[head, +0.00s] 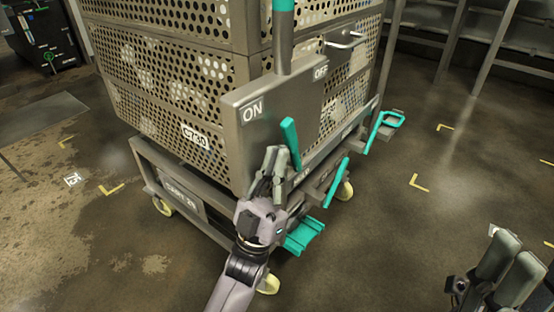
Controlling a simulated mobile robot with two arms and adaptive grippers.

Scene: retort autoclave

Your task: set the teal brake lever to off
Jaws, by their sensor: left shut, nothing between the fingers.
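A grey plate (268,122) on the cart's corner carries an ON label at its left and an OFF label at its upper right. A grey lever post (284,45) with a teal grip (283,5) rises at the plate's top edge between the two labels; its top is cut off by the frame. A shorter teal bar (290,143) slants in front of the plate's lower part. My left gripper (276,155) is shut and empty, just below and left of this bar; I cannot tell whether they touch. My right gripper (510,262) is at the lower right, away from the cart.
The wheeled cart (185,196) bears perforated metal baskets (170,90). A teal pedal (304,236) sticks out low beside my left gripper. More teal handles (336,182) (384,128) stand along the cart's right side. Open floor lies at the right.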

